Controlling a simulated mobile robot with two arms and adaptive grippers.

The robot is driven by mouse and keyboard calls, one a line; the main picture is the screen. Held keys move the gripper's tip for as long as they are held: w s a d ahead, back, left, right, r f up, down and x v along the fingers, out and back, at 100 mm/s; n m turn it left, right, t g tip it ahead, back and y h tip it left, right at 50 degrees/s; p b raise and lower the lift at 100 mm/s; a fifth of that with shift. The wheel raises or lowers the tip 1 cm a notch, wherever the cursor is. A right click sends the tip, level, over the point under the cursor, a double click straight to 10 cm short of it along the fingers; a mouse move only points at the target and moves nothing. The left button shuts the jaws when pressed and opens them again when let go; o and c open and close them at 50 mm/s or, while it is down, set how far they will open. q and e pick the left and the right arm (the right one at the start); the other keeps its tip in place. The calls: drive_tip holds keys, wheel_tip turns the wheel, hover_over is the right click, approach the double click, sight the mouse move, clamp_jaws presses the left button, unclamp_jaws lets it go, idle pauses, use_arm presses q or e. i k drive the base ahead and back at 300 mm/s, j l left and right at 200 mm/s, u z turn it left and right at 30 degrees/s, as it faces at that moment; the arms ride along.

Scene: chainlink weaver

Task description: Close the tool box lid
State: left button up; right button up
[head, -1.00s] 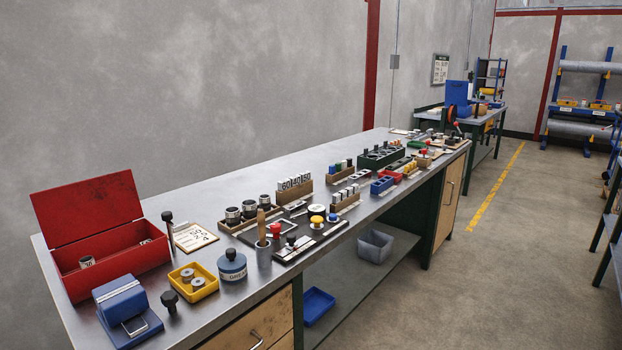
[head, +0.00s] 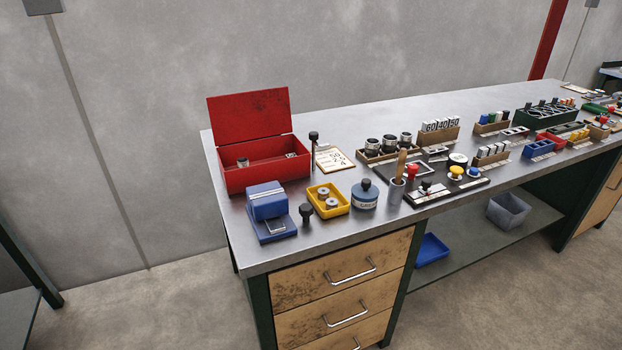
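The red tool box (head: 262,178) stands at the left end of the metal workbench, near the back edge. Its lid (head: 250,117) is open and stands up, leaning slightly back, with dark scuffs on its inner face. A few small metal parts (head: 243,162) show inside the box. Neither of my grippers is in the head view.
In front of the box are a blue block device (head: 268,206), a dark knobbed post (head: 306,212), a yellow tray (head: 328,200) and a blue grease pot (head: 365,195). A black-topped rod (head: 314,148) stands right beside the box. Open floor (head: 170,300) lies left of the bench.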

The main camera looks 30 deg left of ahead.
sight(253, 115)
drive_tip(key=j, duration=0.35)
drive_tip(key=k+j, duration=0.1)
drive_tip(key=j, duration=0.25)
drive_tip(key=j+z, duration=0.2)
drive_tip(key=j, duration=0.35)
drive_tip(key=j+z, duration=0.2)
drive_tip(key=j, duration=0.35)
drive_tip(key=j+z, duration=0.2)
drive_tip(key=j, duration=0.4)
drive_tip(key=j+z, duration=0.2)
drive_tip(key=j, duration=0.35)
drive_tip(key=k+j+z, duration=0.2)
drive_tip(key=j, duration=0.3)
